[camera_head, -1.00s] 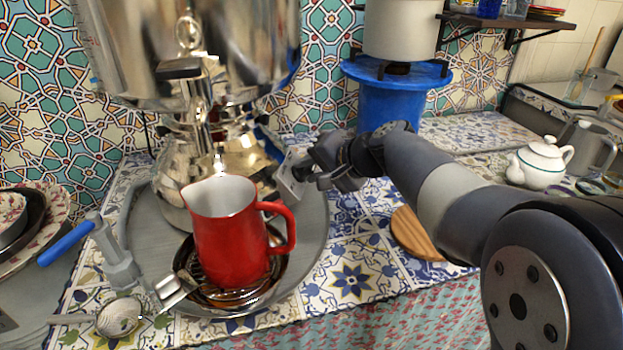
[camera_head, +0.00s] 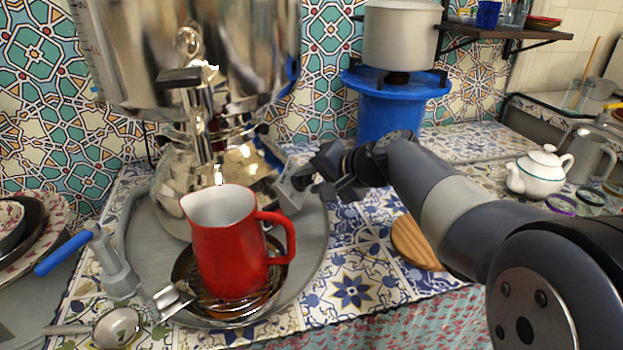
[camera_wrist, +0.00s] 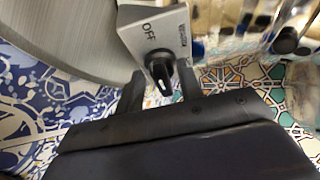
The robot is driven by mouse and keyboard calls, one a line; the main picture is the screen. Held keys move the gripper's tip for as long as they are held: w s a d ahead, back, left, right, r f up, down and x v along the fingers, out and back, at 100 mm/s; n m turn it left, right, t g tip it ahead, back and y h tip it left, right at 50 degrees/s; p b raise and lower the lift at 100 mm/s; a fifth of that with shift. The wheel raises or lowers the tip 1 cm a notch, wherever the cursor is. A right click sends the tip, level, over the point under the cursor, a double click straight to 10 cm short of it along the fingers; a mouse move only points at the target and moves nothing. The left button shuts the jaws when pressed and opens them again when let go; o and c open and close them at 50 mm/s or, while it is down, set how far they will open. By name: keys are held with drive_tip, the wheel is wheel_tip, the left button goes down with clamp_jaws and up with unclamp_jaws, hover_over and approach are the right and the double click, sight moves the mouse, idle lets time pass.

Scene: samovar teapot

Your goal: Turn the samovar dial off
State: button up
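The shiny metal samovar (camera_head: 190,60) stands at the left of the head view. A light grey dial panel (camera_head: 290,192) is at the right of its base. In the wrist view, the panel (camera_wrist: 152,28) reads "OFF" and has another label too small to read. Its black dial (camera_wrist: 160,72) has a white mark; which label the dial is set to I cannot tell. My gripper (camera_head: 302,178) is close to the panel. In the wrist view my gripper (camera_wrist: 162,88) is open, one finger on each side of the dial, with visible gaps. Whether the fingertips reach past the dial is unclear.
A red pitcher (camera_head: 225,245) stands on a round grey tray (camera_head: 310,240) in front of the samovar. A wooden board (camera_head: 415,243) lies right of it, below my arm. A blue stand (camera_head: 390,110) with a pot is behind. A white teapot (camera_head: 540,172) is at right.

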drive_tip(key=p+v, duration=0.2)
drive_tip(key=v, duration=0.8)
drive_tip(key=b+x, duration=0.2)
drive_tip(key=x, duration=0.9)
drive_tip(key=shift+r, duration=0.25)
drive_tip(key=shift+s, duration=0.1)
drive_tip(key=shift+d+f, duration=0.1)
drive_tip(key=shift+f, duration=0.1)
